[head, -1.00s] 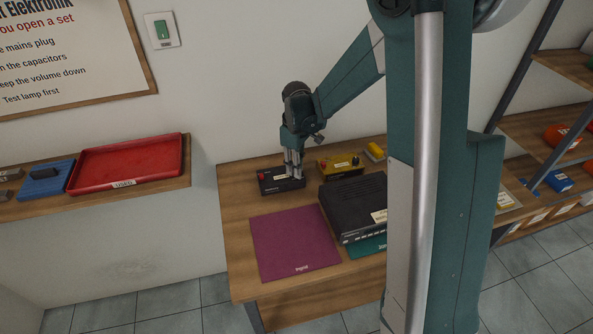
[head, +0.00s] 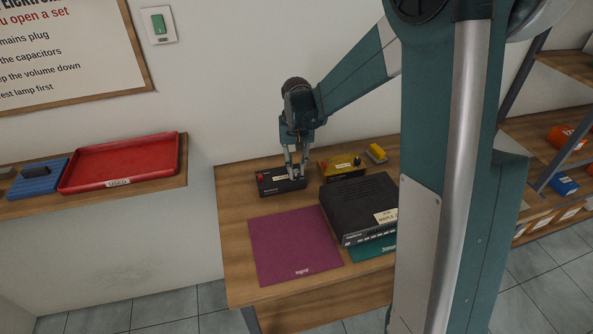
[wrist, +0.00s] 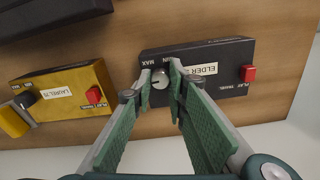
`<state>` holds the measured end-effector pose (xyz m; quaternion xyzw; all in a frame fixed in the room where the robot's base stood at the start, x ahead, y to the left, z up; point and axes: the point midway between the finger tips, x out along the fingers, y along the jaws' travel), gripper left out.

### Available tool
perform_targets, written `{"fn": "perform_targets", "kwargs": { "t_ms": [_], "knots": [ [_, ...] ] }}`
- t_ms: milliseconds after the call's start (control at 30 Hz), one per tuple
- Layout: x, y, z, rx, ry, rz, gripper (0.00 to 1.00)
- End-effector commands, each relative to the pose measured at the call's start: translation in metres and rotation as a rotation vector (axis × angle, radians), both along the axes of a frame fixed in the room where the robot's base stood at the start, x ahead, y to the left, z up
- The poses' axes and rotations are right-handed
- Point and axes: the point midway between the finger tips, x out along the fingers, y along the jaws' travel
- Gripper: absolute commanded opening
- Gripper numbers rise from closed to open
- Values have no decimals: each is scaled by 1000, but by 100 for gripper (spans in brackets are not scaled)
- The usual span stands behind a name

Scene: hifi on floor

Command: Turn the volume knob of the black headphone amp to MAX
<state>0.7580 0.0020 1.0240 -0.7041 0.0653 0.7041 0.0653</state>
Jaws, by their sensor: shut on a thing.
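The black headphone amp (head: 268,187) stands at the back left of the wooden table. The wrist view shows it upside down (wrist: 212,84), with an ELDER label, a red PLAY switch (wrist: 248,74) and a silver volume knob (wrist: 160,77). MIN and MAX marks lie by the knob. I cannot read its pointer clearly. My gripper (wrist: 161,72) points down over the amp and is shut on the knob, one green-padded finger on each side. In the head view my gripper (head: 296,173) hides the knob.
A yellow amp (head: 341,168) labelled LAUREL stands close by, with its own dark knob (wrist: 25,101). A large black unit (head: 362,204) sits in front on a teal mat. A bare purple mat (head: 292,245) lies front left. The wall is close behind.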

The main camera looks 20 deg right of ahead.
Motion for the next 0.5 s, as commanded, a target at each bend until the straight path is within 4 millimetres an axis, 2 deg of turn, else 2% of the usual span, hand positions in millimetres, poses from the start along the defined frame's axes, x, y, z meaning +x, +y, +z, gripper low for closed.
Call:
{"fn": "perform_targets", "kwargs": {
  "t_ms": [500],
  "knots": [
    [0,0,-1,0,0,-454,4]
  ]
}}
